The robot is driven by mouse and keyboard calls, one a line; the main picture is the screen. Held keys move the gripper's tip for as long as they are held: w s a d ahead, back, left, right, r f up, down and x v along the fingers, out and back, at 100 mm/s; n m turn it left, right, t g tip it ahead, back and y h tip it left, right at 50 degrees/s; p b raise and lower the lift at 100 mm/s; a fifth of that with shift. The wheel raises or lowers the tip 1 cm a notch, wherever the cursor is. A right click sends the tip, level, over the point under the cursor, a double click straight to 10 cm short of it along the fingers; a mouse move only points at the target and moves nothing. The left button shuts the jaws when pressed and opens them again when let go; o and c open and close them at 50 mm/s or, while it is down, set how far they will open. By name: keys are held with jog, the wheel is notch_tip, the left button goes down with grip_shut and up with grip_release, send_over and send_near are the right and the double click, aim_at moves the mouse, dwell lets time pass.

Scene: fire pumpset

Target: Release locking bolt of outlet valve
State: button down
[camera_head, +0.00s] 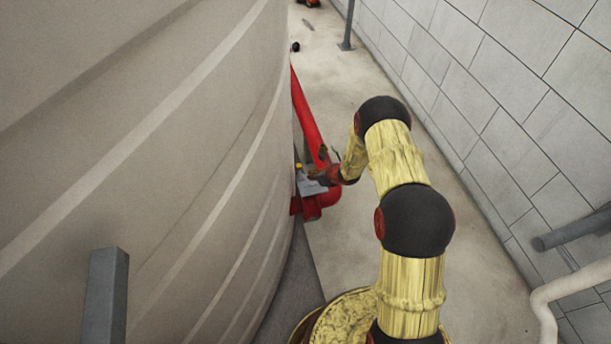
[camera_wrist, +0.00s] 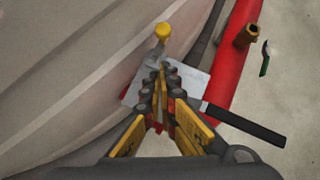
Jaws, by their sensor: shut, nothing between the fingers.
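A yellow round knob (camera_wrist: 163,30) on a short grey stem stands just beyond my fingertips in the wrist view. It is a small yellow spot (camera_head: 298,166) beside the tank in the head view. A pale grey plate (camera_wrist: 192,78) lies beneath my fingers, and a black handle (camera_wrist: 245,125) extends from its right side. My gripper (camera_wrist: 160,68) is shut and empty, its tips close to the grey stem; I cannot tell whether they touch it. In the head view my gripper (camera_head: 320,175) is small and partly hidden by my wrist. I cannot tell which part is the locking bolt.
A large beige tank (camera_head: 150,170) fills the left side. A red pipe (camera_head: 308,115) runs along it; a brass fitting (camera_wrist: 246,36) and a small green-black lever (camera_wrist: 265,58) lie near it. A grey block wall (camera_head: 500,110) bounds the right, with open floor (camera_head: 345,235) between.

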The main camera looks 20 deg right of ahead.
jog(key=p+v, duration=0.2)
jog(key=v, duration=0.6)
jog(key=shift+w+d+r+p, duration=0.15)
jog(key=shift+d+r+p, duration=0.05)
jog(key=shift+r+p, duration=0.15)
